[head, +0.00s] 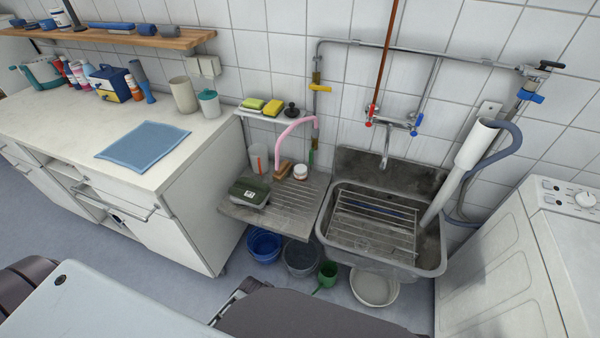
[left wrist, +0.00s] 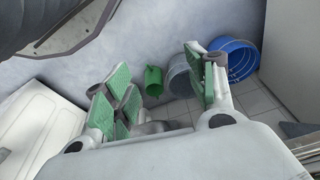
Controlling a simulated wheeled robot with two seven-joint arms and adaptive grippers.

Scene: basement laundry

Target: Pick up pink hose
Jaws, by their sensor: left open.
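The pink hose (head: 293,130) shows in the head view. It hangs as a curved length from the wall pipe near the soap shelf, and its lower end comes down by the draining board left of the sink. The hose does not show in the left wrist view. My left gripper (left wrist: 160,92) is open and empty in the left wrist view, its green-padded fingers spread apart above the floor, away from the hose. I cannot make out its fingers in the head view. My right gripper is not in view.
The draining board (head: 235,208) holds a dark green box (head: 250,192). A metal sink (head: 330,245) with a rack stands right of it. Below are a blue bucket (head: 264,245), a grey bucket (head: 302,258) and a green can (head: 327,275). A washing machine (head: 520,260) stands at right.

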